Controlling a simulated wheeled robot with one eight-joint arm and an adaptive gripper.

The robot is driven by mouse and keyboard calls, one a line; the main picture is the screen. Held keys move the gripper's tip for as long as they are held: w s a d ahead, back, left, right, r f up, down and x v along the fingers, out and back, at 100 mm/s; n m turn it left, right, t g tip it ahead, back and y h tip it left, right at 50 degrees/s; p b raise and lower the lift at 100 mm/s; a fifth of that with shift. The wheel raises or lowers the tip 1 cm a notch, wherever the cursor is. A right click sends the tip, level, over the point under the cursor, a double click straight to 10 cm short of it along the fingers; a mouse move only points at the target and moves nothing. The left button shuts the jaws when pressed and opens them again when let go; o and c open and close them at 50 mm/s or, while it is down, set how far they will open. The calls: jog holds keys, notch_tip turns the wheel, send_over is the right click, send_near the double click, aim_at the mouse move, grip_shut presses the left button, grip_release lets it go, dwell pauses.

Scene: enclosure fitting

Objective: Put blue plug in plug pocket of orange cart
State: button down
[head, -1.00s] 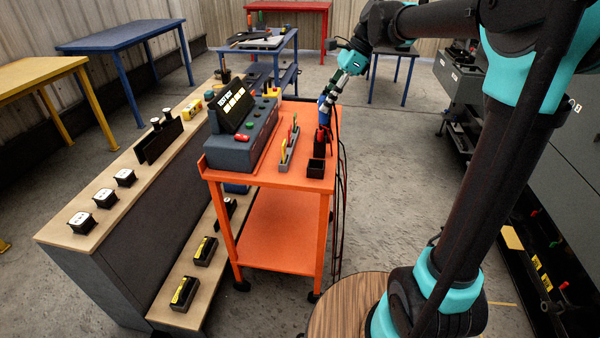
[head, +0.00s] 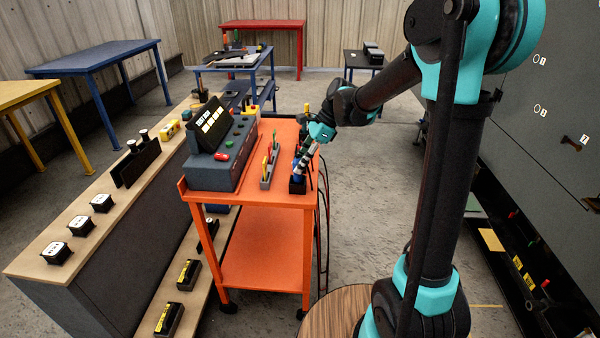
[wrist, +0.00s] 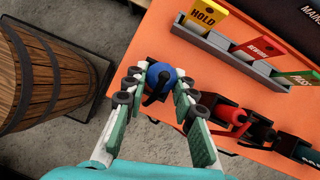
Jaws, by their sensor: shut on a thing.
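The blue plug (wrist: 161,74) is between the fingertips of my gripper (wrist: 155,88) in the wrist view. My gripper is shut on it, with a dark cable part hanging over it. In the head view my gripper (head: 300,166) reaches down at the near right corner of the orange cart (head: 262,196). The blue plug (head: 297,174) shows just above the black plug pocket (head: 298,186). Plug and pocket line up in the head view. The pocket's mouth is hidden, so I cannot tell how far the plug sits inside.
In the wrist view a red plug (wrist: 238,115) stands in a neighbouring dark holder. A grey rack (wrist: 228,44) holds yellow, red and green tags. A grey console (head: 220,160) fills the cart's left side. Cables hang off its right edge. A wooden barrel (wrist: 38,75) stands beside the cart.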

jog(key=shift+f, duration=1.9)
jog(key=shift+f, duration=0.1)
jog(key=c, duration=1.2)
grip_release()
jog(key=shift+f, duration=0.1)
jog(key=v, duration=1.1)
jog(key=s+d+f+n+t+h, duration=0.2)
jog(key=s+d+f+n, duration=0.3)
jog(key=s+d, duration=0.1)
jog(key=s+d+f+n+t+h, duration=0.1)
jog(key=s+d+f+n+h, duration=0.1)
jog(key=s+d+f+n, duration=0.3)
jog(key=s+d+f+n+t+h, duration=0.1)
jog(key=s+d+f+n+t, duration=0.1)
jog(key=s+d+f+n, duration=0.3)
jog(key=shift+s+d+f+t+h, duration=0.15)
jog(key=shift+s+d, duration=0.15)
jog(key=shift+s, duration=0.5)
jog(key=shift+s+d+t+h, duration=0.1)
jog(key=shift+s+d, duration=0.15)
jog(key=shift+s, duration=0.55)
jog(key=shift+s+d+f+t+h, duration=0.15)
jog(key=shift+s+d, duration=0.15)
jog(key=shift+s, duration=0.5)
jog(key=shift+r, duration=0.15)
